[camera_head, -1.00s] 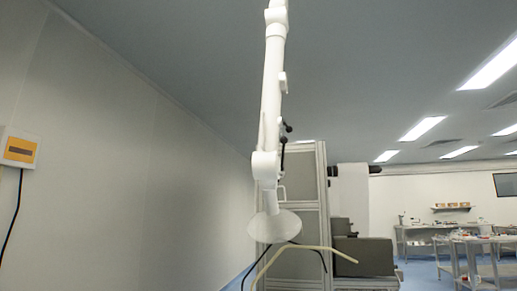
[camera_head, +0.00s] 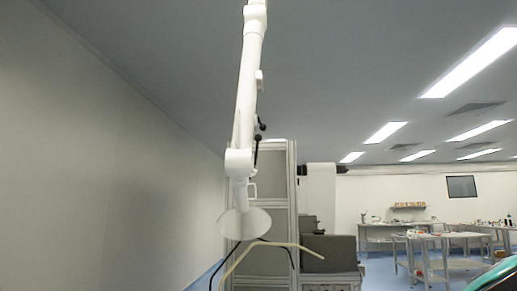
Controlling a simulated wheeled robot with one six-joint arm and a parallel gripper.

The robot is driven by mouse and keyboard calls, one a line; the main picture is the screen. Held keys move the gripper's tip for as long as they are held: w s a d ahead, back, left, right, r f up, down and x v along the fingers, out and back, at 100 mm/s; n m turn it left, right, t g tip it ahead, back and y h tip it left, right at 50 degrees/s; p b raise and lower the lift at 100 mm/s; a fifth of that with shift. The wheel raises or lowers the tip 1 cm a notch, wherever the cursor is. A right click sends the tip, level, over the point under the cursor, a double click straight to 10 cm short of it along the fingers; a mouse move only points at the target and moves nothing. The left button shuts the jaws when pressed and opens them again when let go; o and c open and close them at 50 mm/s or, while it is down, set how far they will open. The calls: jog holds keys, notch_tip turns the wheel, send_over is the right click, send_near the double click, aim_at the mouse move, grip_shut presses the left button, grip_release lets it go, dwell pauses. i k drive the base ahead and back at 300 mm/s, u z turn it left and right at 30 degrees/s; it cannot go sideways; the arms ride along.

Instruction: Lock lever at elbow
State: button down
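A white jointed extraction arm (camera_head: 247,85) hangs from the ceiling in the head view. Its lower joint (camera_head: 238,162) is a white block, and a white round hood (camera_head: 244,222) hangs below it. A black lever with a knob (camera_head: 260,128) sits on the right side of the tube just above the lower joint, its stem pointing down. A small white fitting (camera_head: 259,80) is higher on the tube. Whether the lever is locked cannot be told. My gripper is not in view.
A grey metal-framed cabinet (camera_head: 275,205) stands behind the hood, with a dark grey box (camera_head: 330,248) to its right. Tables with items (camera_head: 430,240) stand at the far right. A green and black object (camera_head: 497,278) shows at the bottom right corner.

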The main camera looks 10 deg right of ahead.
aim_at(257, 138)
jog(key=i, duration=0.9)
